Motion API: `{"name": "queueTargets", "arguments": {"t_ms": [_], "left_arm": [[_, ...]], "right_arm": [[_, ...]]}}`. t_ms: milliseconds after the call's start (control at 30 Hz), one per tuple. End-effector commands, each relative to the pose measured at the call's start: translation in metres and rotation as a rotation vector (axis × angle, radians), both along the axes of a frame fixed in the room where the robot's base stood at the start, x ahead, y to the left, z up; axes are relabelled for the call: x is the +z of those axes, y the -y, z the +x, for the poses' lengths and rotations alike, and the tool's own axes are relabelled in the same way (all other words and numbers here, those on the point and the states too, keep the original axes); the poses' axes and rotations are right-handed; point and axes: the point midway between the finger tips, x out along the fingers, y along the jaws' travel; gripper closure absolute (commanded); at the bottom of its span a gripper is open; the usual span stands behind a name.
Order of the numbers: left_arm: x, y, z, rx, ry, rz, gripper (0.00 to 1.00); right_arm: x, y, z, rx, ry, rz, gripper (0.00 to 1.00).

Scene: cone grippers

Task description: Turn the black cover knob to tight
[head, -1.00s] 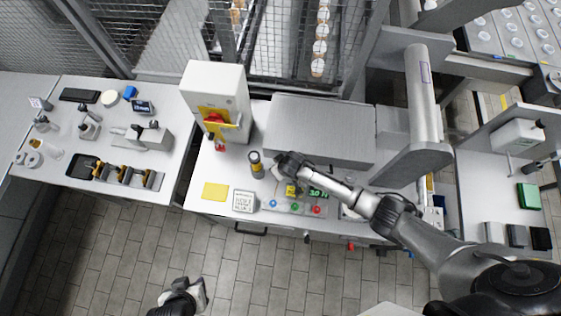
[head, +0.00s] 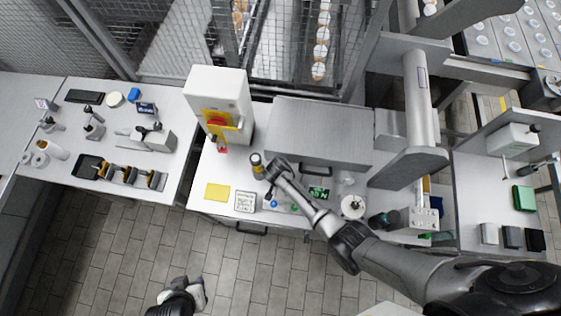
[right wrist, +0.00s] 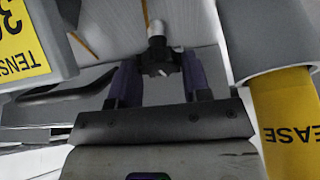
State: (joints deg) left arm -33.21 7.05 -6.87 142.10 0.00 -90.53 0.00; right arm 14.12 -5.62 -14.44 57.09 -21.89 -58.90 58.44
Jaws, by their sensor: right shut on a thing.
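My right gripper (head: 268,174) is low over the middle bench, just right of the grease canister. In the right wrist view its two dark fingers (right wrist: 158,85) close in on a small black knob (right wrist: 158,67) from both sides. The knob's metal stem shows between the fingers; any tight mark is not readable. In the head view the knob is hidden under my gripper. My left gripper (head: 195,295) hangs over the floor at the bottom, away from the bench; its fingers are too small to read.
The grease canister (head: 257,163), with a yellow band, stands close beside the right gripper. A box with a yellow tension label (right wrist: 28,40) is on the other side in the wrist view. A grey cover box (head: 320,140) is behind. A yellow note (head: 217,192) lies at front left.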

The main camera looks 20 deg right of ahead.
Motion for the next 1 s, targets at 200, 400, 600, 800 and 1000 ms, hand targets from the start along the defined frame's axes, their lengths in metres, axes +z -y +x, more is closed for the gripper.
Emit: {"name": "queueTargets", "arguments": {"t_ms": [200, 400, 600, 800, 1000], "left_arm": [[-0.0046, 0.0025, 0.0001, 0.006, 0.000, -0.008, 0.60], [-0.0059, 0.0028, 0.0000, 0.006, 0.000, -0.009, 0.60], [-0.0064, 0.0020, -0.0001, 0.004, -0.001, -0.007, 0.60], [-0.0065, -0.0001, -0.0001, 0.000, -0.001, 0.000, 0.60], [-0.0065, -0.0013, -0.0002, -0.003, 0.000, 0.004, 0.60]], "right_arm": [[-0.0013, -0.0003, 0.0002, -0.103, -0.001, 0.001, 0.80], [-0.0009, -0.0001, 0.0002, -0.153, -0.001, 0.000, 0.80], [-0.0008, 0.0005, 0.0002, -0.170, -0.001, 0.000, 0.80], [-0.0006, 0.0007, 0.0003, -0.171, 0.000, 0.000, 0.80], [-0.0005, 0.0006, 0.0003, -0.171, 0.000, 0.000, 0.51]]}}
